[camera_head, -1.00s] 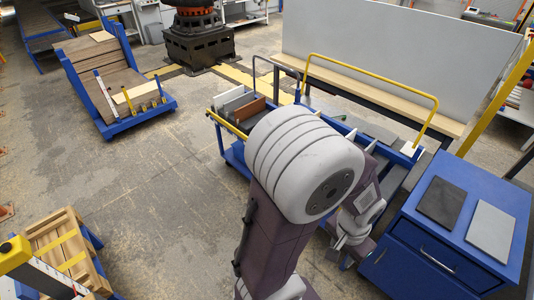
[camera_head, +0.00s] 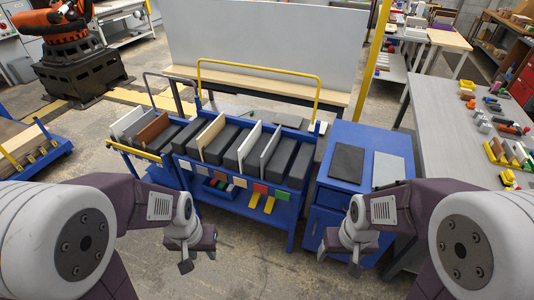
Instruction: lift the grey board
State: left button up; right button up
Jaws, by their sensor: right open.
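A light grey board (camera_head: 389,168) lies flat on top of the blue cabinet (camera_head: 357,138). A dark grey board (camera_head: 346,162) lies flat to its left on the same top. My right gripper (camera_head: 339,259) is open and empty, in front of the cabinet and nearer to me than both boards. My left gripper (camera_head: 199,258) is in front of the blue cart, with its fingers apart and nothing between them. Neither gripper touches a board. My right forearm is close to the light board's near edge in the picture.
The blue cart (camera_head: 240,203) left of the cabinet holds several upright dark and pale boards, with a yellow rail (camera_head: 259,63) behind. A grey worktable (camera_head: 455,125) with small parts stands on the right. Bare floor (camera_head: 245,262) lies between my grippers.

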aim_at(269, 151)
jog(key=i+j+z, duration=0.2)
jog(key=i+j, duration=0.2)
jog(key=j, duration=0.2)
jog(key=i+j+z, duration=0.1)
jog(key=j, duration=0.25)
jog(key=i+j+z, duration=0.1)
jog(key=j, duration=0.25)
jog(key=i+j+z, duration=0.1)
jog(key=i+j, duration=0.15)
jog(key=i+j+z, duration=0.15)
jog(key=j, duration=0.3)
jog(key=i+j+z, duration=0.1)
jog(key=j, duration=0.3)
